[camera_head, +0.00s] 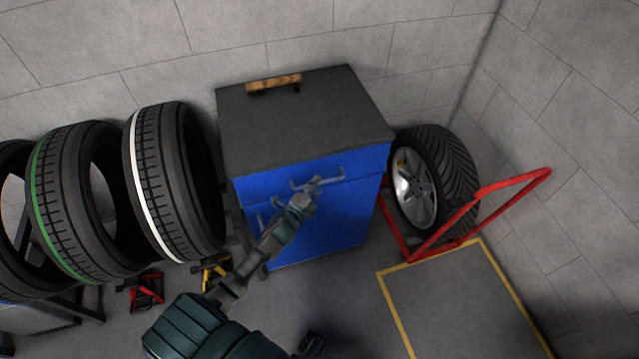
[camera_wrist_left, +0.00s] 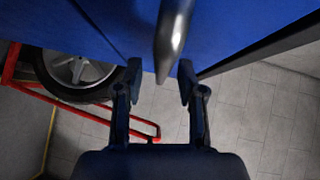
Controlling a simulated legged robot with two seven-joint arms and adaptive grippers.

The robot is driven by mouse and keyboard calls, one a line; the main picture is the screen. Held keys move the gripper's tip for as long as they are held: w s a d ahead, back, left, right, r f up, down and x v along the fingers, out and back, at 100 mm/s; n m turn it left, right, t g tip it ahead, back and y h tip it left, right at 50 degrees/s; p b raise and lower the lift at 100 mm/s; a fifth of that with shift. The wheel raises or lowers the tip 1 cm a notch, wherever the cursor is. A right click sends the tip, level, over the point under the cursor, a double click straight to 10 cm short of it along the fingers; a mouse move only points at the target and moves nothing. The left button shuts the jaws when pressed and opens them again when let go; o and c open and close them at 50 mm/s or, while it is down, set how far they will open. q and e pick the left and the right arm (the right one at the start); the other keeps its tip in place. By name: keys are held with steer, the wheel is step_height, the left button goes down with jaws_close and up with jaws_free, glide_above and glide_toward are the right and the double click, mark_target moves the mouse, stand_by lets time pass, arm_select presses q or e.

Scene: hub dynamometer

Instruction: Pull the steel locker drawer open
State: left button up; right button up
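The steel locker (camera_head: 345,220) is a blue cabinet with a dark grey top, standing against the back wall. Its top drawer (camera_head: 265,186) looks shut, with a grey bar handle (camera_head: 331,178) on its front. My left gripper (camera_head: 309,194) is at this handle and partly covers it. In the left wrist view the left gripper (camera_wrist_left: 160,78) is open, and the end of the metal handle (camera_wrist_left: 172,40) shows between and just beyond its fingertips, with gaps on both sides. A dark shape at the bottom of the head view may be my right gripper (camera_head: 312,344); its fingers are unclear.
A brown-handled item (camera_head: 274,84) lies on the locker's top. Several tyres (camera_head: 175,180) stand on a rack at left, with red (camera_head: 146,290) and yellow (camera_head: 214,272) stands below. At right are a wheel (camera_head: 420,185) and a red frame (camera_head: 480,205). The yellow-edged floor area (camera_head: 465,305) is clear.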

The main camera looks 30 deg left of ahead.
arm_select(q)
steer(key=shift+w+a+f, duration=0.15)
steer(key=shift+w+f, duration=0.1)
steer(key=shift+w, duration=0.75)
steer(key=shift+d+r, duration=0.15)
steer(key=shift+d, duration=0.25)
jaws_close()
steer(key=shift+a, duration=0.15)
arm_select(e)
steer(key=shift+w+d+r, duration=0.1)
steer(key=shift+r, duration=0.25)
